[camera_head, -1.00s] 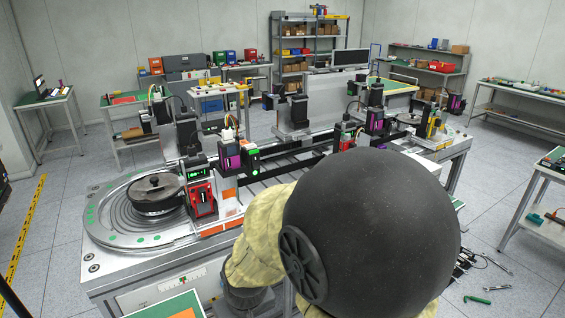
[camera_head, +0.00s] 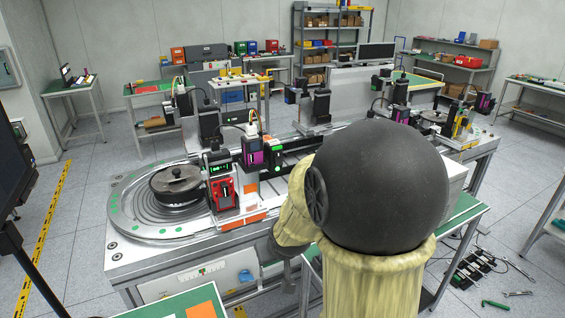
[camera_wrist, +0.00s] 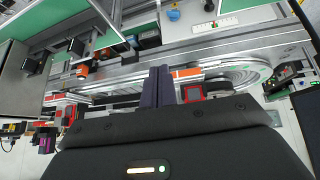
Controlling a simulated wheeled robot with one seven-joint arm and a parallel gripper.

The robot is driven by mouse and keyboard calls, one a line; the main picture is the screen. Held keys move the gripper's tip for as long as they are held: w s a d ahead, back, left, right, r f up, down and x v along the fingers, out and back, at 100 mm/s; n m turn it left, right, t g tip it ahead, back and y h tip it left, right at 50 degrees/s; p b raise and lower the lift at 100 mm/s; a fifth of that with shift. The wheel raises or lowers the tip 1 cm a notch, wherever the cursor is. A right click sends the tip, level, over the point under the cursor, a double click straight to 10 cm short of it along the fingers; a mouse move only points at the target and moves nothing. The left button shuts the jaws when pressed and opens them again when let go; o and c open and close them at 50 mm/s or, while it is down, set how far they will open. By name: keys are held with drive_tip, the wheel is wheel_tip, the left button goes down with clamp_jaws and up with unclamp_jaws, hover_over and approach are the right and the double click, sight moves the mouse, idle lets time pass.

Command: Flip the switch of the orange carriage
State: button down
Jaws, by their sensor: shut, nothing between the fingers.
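My gripper (camera_wrist: 158,88) shows in the wrist view with its two dark fingers together and nothing between them. It points over the long assembly line. A small orange block (camera_head: 250,189) sits on the line beside a red unit (camera_head: 223,192), and an orange plate lies at the line's front edge (camera_head: 249,217). The wrist view shows the red unit (camera_wrist: 193,93) just right of the fingers and apart in the picture, with an orange strip (camera_wrist: 186,73) near it. I cannot tell which part is the orange carriage, and its switch is too small to make out.
A round track with a dark lidded pot (camera_head: 177,185) forms the line's left end. A magenta unit (camera_head: 254,153) stands behind the red one. A green-topped table (camera_head: 455,222) is at right. Loose tools (camera_head: 495,304) lie on the floor. Open floor lies left.

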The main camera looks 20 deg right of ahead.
sight(279, 162)
drive_tip(key=w+d+r+n+t+y+p, duration=0.1)
drive_tip(key=w+d+r+t+p, duration=0.1)
drive_tip(key=w+d+r+t, duration=0.6)
drive_tip(key=w+d+r, duration=0.3)
drive_tip(key=w+d, duration=0.1)
drive_tip(key=d, duration=0.2)
drive_tip(key=shift+w+y+p, duration=0.35)
drive_tip(key=shift+y+p, duration=0.05)
drive_tip(key=shift+w+d, duration=0.1)
drive_tip(key=shift+w, duration=0.05)
drive_tip(key=p+x, duration=0.1)
drive_tip(key=x, duration=0.3)
drive_tip(key=p+x, duration=0.2)
drive_tip(key=x, duration=0.2)
drive_tip(key=p+x, duration=0.1)
drive_tip(key=x, duration=0.3)
drive_tip(key=shift+w+r+p, duration=0.2)
drive_tip(key=shift+w+p, duration=0.15)
drive_tip(key=shift+p, duration=0.05)
drive_tip(key=shift+w+f, duration=0.25)
drive_tip(key=shift+w, duration=0.3)
